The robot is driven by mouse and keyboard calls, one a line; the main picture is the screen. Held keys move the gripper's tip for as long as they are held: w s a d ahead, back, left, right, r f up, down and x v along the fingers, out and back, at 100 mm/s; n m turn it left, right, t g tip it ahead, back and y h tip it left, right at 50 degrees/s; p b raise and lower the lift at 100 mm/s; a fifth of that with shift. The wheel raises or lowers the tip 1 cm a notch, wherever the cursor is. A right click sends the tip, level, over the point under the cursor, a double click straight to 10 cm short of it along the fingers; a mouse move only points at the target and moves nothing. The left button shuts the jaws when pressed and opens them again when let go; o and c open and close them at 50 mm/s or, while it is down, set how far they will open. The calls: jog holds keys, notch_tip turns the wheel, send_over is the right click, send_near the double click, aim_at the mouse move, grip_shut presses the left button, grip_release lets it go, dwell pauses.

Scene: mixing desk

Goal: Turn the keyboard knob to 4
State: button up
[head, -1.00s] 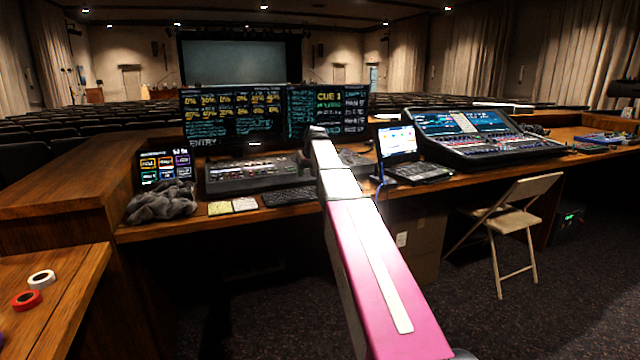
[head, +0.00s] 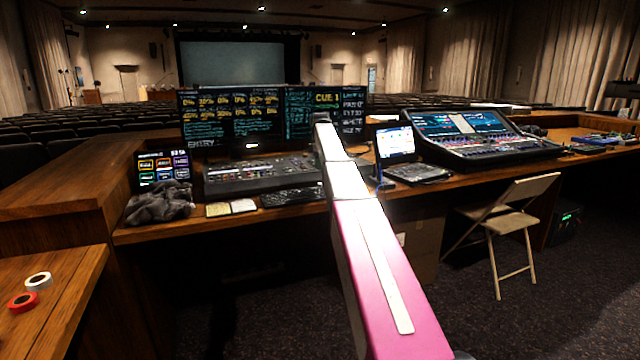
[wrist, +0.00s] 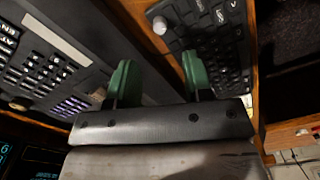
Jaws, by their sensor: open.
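The black keyboard (wrist: 215,50) fills the upper right of the wrist view. A pale round knob (wrist: 159,25) stands at its near left corner. My gripper (wrist: 160,72) is open and empty, its two green fingers apart. The knob shows beyond the fingertips, roughly in line with the gap between them, and neither finger appears to touch it. In the head view the keyboard (head: 291,197) lies on the desk in front of the lighting console, partly behind my arm. The knob's marking cannot be read, and my gripper is hidden behind my arm there.
The lighting console (wrist: 50,65) with keys and small knobs lies left of the gripper. Monitors (head: 232,115) stand behind it. Sticky notes (head: 231,208) and a dark cloth (head: 158,203) lie left of the keyboard. A laptop (head: 396,145) stands to the right.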

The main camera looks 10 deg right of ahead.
aim_at(320, 185)
notch_tip(320, 185, down, 8)
jog(key=shift+f, duration=0.25)
grip_shut()
